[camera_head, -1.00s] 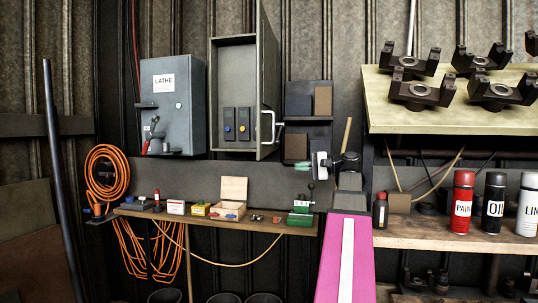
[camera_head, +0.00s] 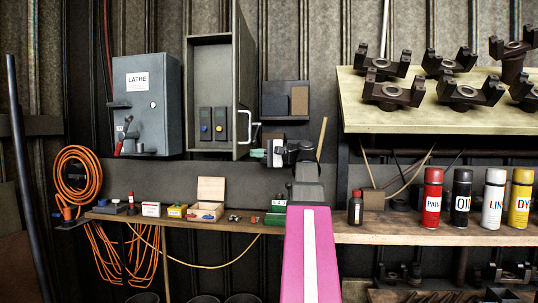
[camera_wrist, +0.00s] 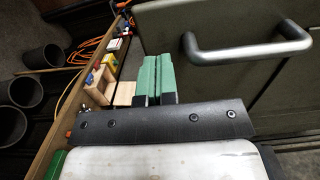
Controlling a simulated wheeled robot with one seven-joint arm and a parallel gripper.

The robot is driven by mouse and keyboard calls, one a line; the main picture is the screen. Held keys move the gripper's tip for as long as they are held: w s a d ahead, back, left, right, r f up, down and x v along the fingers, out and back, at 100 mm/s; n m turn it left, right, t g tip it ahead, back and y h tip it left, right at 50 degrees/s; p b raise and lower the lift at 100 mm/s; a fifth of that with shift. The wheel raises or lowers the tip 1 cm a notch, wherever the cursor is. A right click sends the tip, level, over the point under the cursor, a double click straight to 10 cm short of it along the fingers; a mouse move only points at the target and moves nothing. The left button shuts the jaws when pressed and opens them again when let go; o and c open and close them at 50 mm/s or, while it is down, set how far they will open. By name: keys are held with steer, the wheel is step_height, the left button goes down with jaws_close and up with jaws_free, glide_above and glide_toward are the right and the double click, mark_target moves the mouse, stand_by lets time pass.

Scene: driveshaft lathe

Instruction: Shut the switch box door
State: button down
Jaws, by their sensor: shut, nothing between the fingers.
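The grey switch box (camera_head: 209,52) hangs on the wall in the head view, with two switches, blue and yellow, inside. Its door (camera_head: 243,70) stands open on the right side, swung out from the wall. The door's pale handle (camera_head: 246,126) is near its lower edge. In the wrist view the handle (camera_wrist: 245,55) is a grey bar across the door panel (camera_wrist: 225,20). My gripper (camera_head: 256,153) is just below and right of the handle. Its green fingers (camera_wrist: 157,77) are together and empty, pointing left of the handle and apart from it.
A closed grey LATHE box (camera_head: 147,105) with a red lever hangs left of the switch box. A narrow shelf (camera_head: 180,222) with small boxes runs below. A workbench (camera_head: 400,235) with spray cans is at right. Dark buckets (camera_wrist: 42,60) stand on the floor.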

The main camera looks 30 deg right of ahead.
mark_target(239, 153)
steer(key=shift+x, duration=1.95)
